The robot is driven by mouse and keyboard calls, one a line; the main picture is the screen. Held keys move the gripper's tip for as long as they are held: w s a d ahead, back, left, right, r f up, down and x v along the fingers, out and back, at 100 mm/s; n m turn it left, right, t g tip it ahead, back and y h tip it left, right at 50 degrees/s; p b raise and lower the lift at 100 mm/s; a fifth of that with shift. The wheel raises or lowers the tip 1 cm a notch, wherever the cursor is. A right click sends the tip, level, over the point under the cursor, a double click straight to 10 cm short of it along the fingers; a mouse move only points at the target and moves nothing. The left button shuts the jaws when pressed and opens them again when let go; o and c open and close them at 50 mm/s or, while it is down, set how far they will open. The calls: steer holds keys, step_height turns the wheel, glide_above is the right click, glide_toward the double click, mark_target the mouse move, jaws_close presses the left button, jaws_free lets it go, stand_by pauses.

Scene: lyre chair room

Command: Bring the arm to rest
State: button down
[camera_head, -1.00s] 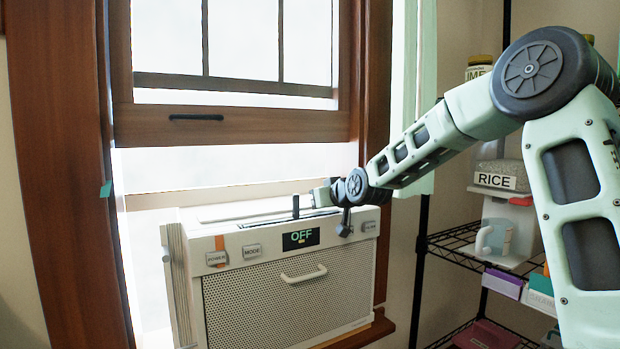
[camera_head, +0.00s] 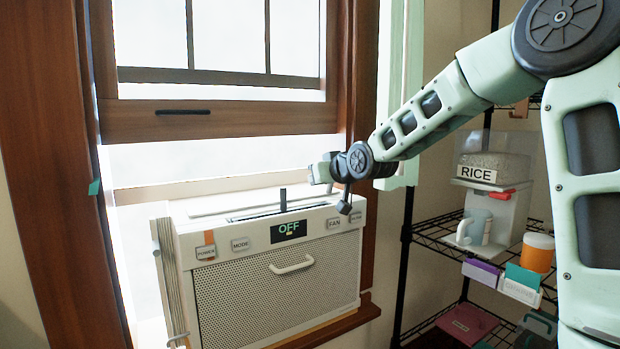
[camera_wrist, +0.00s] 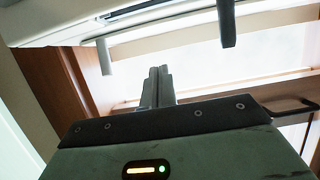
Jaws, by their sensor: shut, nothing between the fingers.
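My arm reaches in from the right in the head view. My gripper (camera_head: 316,173) is just above the right part of the white window air conditioner (camera_head: 250,275), pointing left, and looks clear of its top. Its fingertips are small there. In the wrist view the fingers of my gripper (camera_wrist: 159,72) are together with nothing between them. The air conditioner's display (camera_head: 289,230) reads OFF. A dark upright lever (camera_head: 283,200) stands in the top slot, left of my gripper.
The wooden window frame (camera_head: 215,122) rises behind the air conditioner. To the right, a wire shelf (camera_head: 440,238) holds a RICE container (camera_head: 494,167), an orange-and-white jar (camera_head: 537,253) and boxes, partly behind my arm. Buttons line the air conditioner's front edge.

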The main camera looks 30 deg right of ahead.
steer(key=s+a+f+n+g+y+p, duration=0.1)
steer(key=s+a+f+n+g+p, duration=0.2)
steer(key=s+a, duration=0.65)
steer(key=s+a+f+n+g+y+p, duration=0.1)
steer(key=s+a+f+g+p, duration=0.3)
steer(key=s+a, duration=0.6)
steer(key=s+a+n+g+h+p, duration=0.1)
steer(key=s+a+g+p, duration=0.1)
steer(key=s, duration=0.9)
steer(key=s+a+n+g+p, duration=0.2)
steer(key=s+a+g, duration=0.2)
steer(key=s, duration=0.8)
steer(key=shift+s+g+h, duration=0.25)
steer(key=shift+g+h, duration=0.15)
steer(key=shift+g, duration=0.2)
steer(key=shift+a+r, duration=0.1)
